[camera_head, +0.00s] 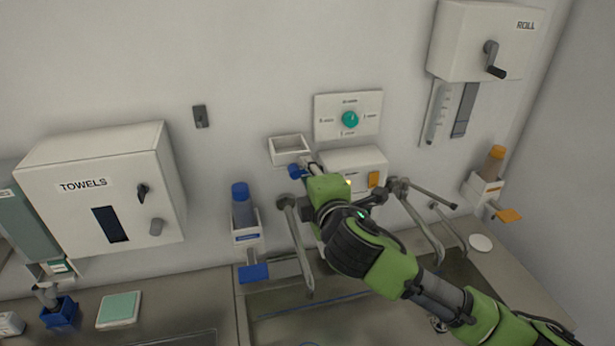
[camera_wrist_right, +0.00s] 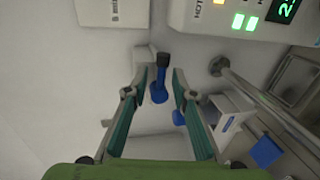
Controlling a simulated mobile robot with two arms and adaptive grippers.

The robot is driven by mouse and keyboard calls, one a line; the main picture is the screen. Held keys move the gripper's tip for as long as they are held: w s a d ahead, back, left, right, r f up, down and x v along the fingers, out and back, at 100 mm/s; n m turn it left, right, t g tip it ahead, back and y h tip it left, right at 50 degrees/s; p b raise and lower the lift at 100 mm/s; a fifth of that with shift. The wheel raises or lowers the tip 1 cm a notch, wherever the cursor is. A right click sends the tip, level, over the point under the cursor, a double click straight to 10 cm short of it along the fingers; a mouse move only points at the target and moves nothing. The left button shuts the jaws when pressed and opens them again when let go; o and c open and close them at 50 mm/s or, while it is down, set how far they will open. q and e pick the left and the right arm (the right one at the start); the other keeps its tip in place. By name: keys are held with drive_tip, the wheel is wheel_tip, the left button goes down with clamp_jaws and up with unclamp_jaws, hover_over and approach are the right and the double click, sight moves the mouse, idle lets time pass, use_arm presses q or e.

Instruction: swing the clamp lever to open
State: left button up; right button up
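A short blue lever (camera_wrist_right: 158,90) with a dark end shows in the right wrist view, between the two fingers of my right gripper (camera_wrist_right: 162,77). I take it to be the clamp lever. The fingers are spread, with visible gaps on both sides of the lever. In the head view a blue part (camera_head: 296,171) shows just left of my right gripper (camera_head: 311,167), below an open white holder (camera_head: 289,147) on the wall. The gripper and the white unit beside it hide the rest of the lever's mount. My left gripper is not in view.
A white wall unit (camera_head: 358,160) with an orange tab is right of the gripper. A dial plate (camera_head: 349,117) is above. A towel box (camera_head: 100,195) stands further left.

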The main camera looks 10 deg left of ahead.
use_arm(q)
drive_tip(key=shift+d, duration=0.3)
use_arm(e)
drive_tip(key=v, duration=1.2)
drive_tip(key=shift+a, duration=0.15)
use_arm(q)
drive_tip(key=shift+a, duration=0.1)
use_arm(e)
drive_tip(key=shift+r, duration=0.15)
